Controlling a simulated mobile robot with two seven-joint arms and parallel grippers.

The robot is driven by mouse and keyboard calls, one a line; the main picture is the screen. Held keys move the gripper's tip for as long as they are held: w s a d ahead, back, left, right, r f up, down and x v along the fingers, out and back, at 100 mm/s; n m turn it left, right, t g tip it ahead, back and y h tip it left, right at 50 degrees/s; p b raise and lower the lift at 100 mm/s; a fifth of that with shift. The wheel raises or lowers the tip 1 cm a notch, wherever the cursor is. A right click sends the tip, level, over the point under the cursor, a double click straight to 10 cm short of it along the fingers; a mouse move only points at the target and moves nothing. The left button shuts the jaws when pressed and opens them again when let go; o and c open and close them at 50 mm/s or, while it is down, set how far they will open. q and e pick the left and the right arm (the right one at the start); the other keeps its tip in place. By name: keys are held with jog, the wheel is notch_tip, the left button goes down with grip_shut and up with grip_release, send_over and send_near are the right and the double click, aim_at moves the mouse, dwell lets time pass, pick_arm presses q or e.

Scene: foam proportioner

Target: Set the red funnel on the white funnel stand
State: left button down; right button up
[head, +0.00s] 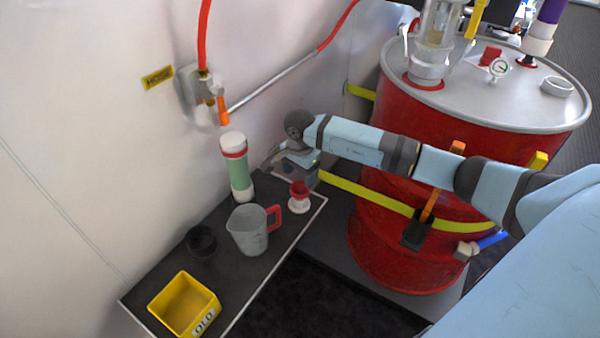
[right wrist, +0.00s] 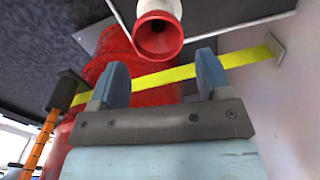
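The red funnel (head: 299,187) appears to sit upright on the white funnel stand (head: 299,206) at the table's right end in the head view. In the right wrist view the red funnel (right wrist: 158,36) shows its round open mouth, with the white stand (right wrist: 160,6) behind it. My right gripper (head: 275,159) is behind and above the funnel, near the wall. In the right wrist view the two fingers of my right gripper (right wrist: 161,68) are apart with nothing between them. The funnel is beyond the fingertips, apparently not touched. My left gripper is not in view.
A grey jug (head: 248,232) with a red handle, a green bottle (head: 239,175), a black cup (head: 201,241) and a yellow bin (head: 183,303) share the dark table. A large red drum (head: 400,255) with a yellow strap stands right. A red hose (head: 204,35) hangs on the wall.

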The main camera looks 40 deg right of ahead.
aim_at(300, 187)
notch_tip(300, 187, up, 11)
jog(key=p, duration=0.6)
dwell(0.7)
dwell(0.5)
